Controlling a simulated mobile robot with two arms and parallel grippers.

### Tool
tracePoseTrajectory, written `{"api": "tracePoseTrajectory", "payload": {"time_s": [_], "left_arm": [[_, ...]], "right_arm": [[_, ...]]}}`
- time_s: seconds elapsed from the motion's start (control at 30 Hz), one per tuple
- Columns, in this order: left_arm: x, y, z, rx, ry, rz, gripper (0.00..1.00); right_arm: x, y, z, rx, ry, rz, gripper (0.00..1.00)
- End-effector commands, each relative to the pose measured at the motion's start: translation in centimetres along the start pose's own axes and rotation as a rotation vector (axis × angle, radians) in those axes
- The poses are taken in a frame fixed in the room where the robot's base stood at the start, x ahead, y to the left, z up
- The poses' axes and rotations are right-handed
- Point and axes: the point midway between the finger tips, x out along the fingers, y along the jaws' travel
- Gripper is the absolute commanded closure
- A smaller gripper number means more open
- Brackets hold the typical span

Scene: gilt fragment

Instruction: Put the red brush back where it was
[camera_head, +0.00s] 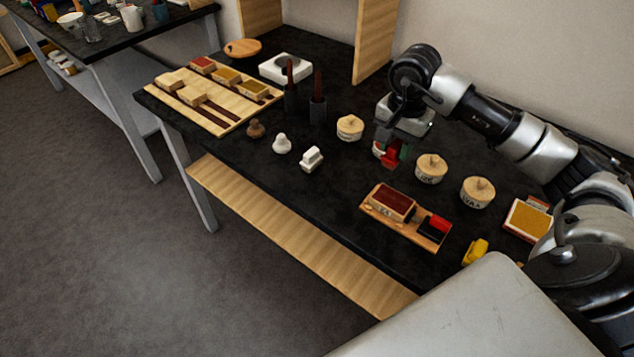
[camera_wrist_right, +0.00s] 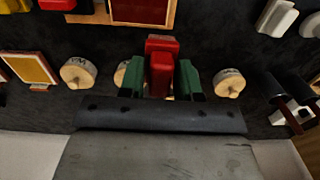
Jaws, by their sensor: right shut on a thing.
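My right gripper (camera_head: 392,153) is shut on the red brush (camera_head: 389,156) and holds it over the dark table, between two round wooden-lidded pots. In the right wrist view the red brush (camera_wrist_right: 161,72) sits between the green fingertips of the gripper (camera_wrist_right: 161,82). I cannot tell how far it is above the table. A wooden tray (camera_head: 409,229) in front of the gripper carries a dark red block (camera_head: 392,203) and a red and black piece (camera_head: 435,228). My left gripper is not in view.
Wooden-lidded pots stand close by: one to the left (camera_head: 350,128), two to the right (camera_head: 431,168) (camera_head: 477,192). A yellow piece (camera_head: 475,251) and a framed yellow pad (camera_head: 527,219) lie at right. White pieces (camera_head: 312,159) and dark upright holders (camera_head: 318,109) stand left.

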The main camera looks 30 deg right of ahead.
Motion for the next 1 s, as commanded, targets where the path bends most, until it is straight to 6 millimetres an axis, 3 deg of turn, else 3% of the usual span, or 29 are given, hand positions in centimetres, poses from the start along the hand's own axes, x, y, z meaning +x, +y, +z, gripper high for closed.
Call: {"api": "tracePoseTrajectory", "payload": {"time_s": [0.23, 0.5, 0.67, 1.0], "left_arm": [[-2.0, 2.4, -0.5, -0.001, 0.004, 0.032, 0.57], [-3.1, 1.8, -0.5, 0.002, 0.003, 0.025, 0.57], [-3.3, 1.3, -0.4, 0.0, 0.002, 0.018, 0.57], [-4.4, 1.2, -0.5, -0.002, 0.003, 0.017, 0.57]], "right_arm": [[2.7, -5.0, 1.7, -0.002, -0.01, -0.001, 0.89], [5.9, -9.7, 3.1, 0.001, -0.005, -0.001, 0.89], [6.8, -10.6, 3.4, 0.0, -0.003, 0.0, 0.89], [10.6, -10.5, 3.4, 0.0, -0.002, 0.0, 0.89]]}}
